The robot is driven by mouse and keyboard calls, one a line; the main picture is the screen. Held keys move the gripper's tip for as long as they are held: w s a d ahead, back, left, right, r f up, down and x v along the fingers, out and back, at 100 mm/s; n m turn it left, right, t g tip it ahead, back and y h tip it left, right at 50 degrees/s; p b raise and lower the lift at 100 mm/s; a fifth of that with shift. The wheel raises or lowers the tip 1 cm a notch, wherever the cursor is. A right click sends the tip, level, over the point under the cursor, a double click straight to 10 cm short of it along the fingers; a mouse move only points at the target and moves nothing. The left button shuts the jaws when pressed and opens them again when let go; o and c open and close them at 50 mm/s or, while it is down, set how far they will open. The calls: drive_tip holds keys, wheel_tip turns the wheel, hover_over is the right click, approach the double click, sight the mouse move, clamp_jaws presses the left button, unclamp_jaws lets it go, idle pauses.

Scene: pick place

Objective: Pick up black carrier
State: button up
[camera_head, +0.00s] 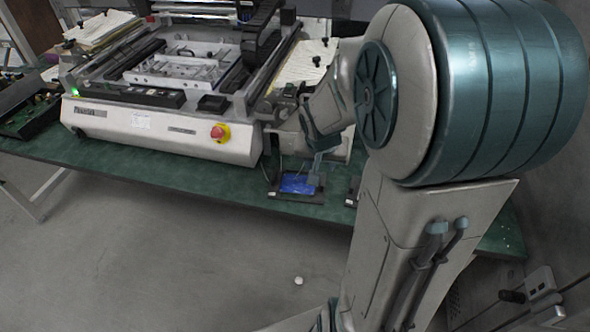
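A flat black carrier (283,194) with a bright blue panel lies near the front edge of the green table, in front of the large white machine. My gripper (316,176) points down at the right side of the blue panel and overlaps it in the picture. Whether it touches the carrier cannot be told. The fingers are too small and partly hidden to show whether they are open or shut. Another dark piece (352,190) lies to the right, mostly hidden behind my arm.
The white machine (160,130) with a red emergency button (220,133) fills the table's back. Dark equipment (28,112) sits on the left. The table's front strip (180,172) is bare left of the carrier. A small white round object (298,281) lies on the floor.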

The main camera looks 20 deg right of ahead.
drive_tip(key=b, duration=0.2)
hover_over(323, 181)
drive_tip(key=s+a, duration=0.2)
wheel_tip(323, 181, down, 8)
drive_tip(key=shift+s+r, duration=0.1)
drive_tip(key=shift+r, duration=0.05)
drive_tip(key=shift+d+b+x, duration=0.15)
drive_tip(key=shift+b+x, duration=0.25)
drive_tip(key=shift+x, duration=0.9)
drive_tip(key=shift+d+b+x, duration=0.2)
drive_tip(key=shift+b+x, duration=0.2)
drive_tip(key=shift+x, duration=0.95)
clamp_jaws()
